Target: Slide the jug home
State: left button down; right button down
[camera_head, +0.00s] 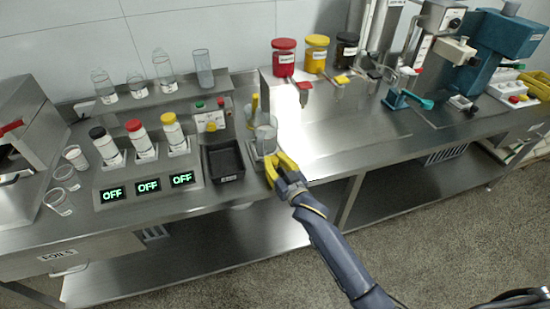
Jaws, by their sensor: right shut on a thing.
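The jug (265,128) is a clear grey vessel. It stands upright at the small metal station in the middle of the bench, beside a tall grey plate. My right gripper (275,162) has yellow fingers and reaches in from the front right. It is shut at the lower front of the jug, and its fingers hide part of the jug's base. I cannot tell whether the jug is fully seated. My left gripper is not in view.
A black tray (224,160) sits close to the left of the station. Further left is a unit with three capped bottles and OFF displays (148,186). Red (284,57), yellow (316,54) and dark jars stand behind. The bench right of the station is mostly clear.

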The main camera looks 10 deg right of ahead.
jog(key=shift+s+a+f, duration=0.2)
jog(key=shift+a+f, duration=0.05)
jog(key=shift+f, duration=0.2)
jog(key=shift+a, duration=0.1)
jog(key=c, duration=1.1)
grip_release()
jog(key=shift+o, duration=0.2)
jog(key=shift+s+d+f, duration=0.1)
jog(key=shift+s+d, duration=0.1)
jog(key=shift+s, duration=0.15)
jog(key=r+v, duration=0.1)
jog(key=v, duration=1)
jog(key=shift+r, duration=0.1)
